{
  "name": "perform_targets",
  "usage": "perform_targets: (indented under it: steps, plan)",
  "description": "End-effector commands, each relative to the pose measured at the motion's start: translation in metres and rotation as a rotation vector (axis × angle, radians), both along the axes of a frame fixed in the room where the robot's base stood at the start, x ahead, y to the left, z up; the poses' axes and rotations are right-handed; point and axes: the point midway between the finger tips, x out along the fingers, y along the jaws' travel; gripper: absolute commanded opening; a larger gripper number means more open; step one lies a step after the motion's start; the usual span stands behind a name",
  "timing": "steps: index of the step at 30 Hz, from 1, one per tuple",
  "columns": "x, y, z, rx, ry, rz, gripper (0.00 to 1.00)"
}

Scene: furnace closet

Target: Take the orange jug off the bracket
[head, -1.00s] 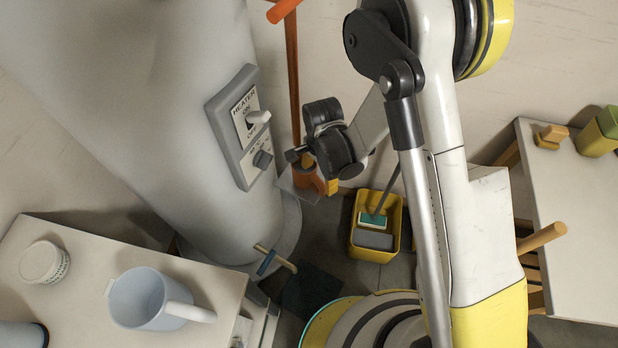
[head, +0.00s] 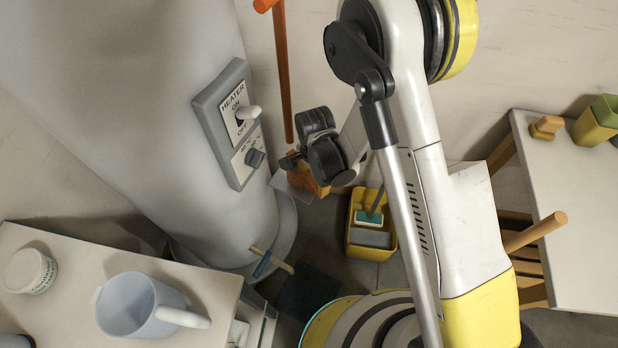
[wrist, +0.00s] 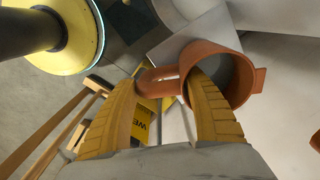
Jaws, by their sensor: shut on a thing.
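The orange jug (wrist: 210,58) shows in the wrist view with its open mouth toward the camera and its handle on the left. My gripper (wrist: 167,78) has its two yellow fingers on either side of the jug's handle and is shut on it. The right fingertip lies by the jug's rim. A grey plate, seemingly the bracket (wrist: 160,52), lies behind the jug. In the head view the jug (head: 304,181) is partly hidden by my dark wrist, beside the plate (head: 284,188). I cannot tell whether the jug touches the plate.
The grey heater tank (head: 160,130) with its switch panel (head: 228,125) stands close to the left. A yellow bin (head: 371,238) is on the floor below. A table with a blue mug (head: 140,305) is front left. Another table (head: 575,220) is at right.

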Motion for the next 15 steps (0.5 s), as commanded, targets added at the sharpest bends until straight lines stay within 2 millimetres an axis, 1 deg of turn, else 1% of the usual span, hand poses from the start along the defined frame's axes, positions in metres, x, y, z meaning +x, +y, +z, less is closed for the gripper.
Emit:
perform_targets:
  steps: [8,15]
  plan:
    - [0.000,0.000,0.010,0.000,0.000,0.000,0.17]
    - [0.000,0.000,0.031,0.001,-0.001,0.000,0.17]
